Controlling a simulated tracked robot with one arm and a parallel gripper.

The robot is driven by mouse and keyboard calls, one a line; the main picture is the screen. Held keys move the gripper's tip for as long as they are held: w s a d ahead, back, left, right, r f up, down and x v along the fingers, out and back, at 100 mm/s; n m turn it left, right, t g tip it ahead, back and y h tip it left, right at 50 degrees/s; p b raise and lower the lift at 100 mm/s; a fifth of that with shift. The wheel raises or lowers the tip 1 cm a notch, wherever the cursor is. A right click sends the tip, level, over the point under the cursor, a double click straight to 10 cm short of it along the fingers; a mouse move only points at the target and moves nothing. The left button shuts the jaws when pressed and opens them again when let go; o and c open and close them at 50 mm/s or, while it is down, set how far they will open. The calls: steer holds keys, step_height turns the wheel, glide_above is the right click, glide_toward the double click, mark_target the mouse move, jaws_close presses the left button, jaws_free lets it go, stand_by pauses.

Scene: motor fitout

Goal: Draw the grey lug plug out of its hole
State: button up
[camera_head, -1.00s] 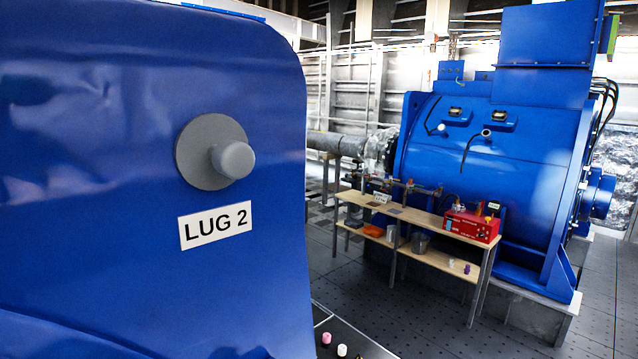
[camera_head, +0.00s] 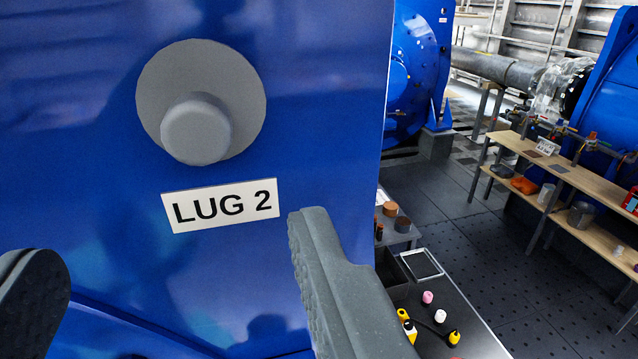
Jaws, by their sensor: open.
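The grey lug plug (camera_head: 196,130) is a round knob standing out from a grey disc (camera_head: 240,88) on the blue motor housing (camera_head: 330,90). It sits in place above a white label (camera_head: 221,204) reading LUG 2. My gripper (camera_head: 180,250) shows its two dark grey fingers at the bottom left and lower middle of the view. They are spread wide with nothing between them. In the picture the fingers are below the plug and apart from it. The hole itself is hidden behind the disc.
To the right, a low dark bench (camera_head: 455,320) holds small yellow, pink and white items. A wooden shelf table (camera_head: 560,175) with containers stands farther right, beside more blue machinery. The floor (camera_head: 430,200) between them is clear.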

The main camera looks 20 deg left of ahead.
mark_target(201, 143)
steer(key=shift+p+x, duration=1.9)
steer(key=shift+x, duration=1.5)
steer(key=x, duration=0.3)
steer(key=shift+w+a, duration=0.1)
steer(key=shift+w, duration=0.2)
steer(key=shift+x, duration=1.05)
steer(key=c, duration=1.2)
steer(key=shift+s, duration=0.1)
steer(key=b+v, duration=0.5)
steer(key=v, duration=0.5)
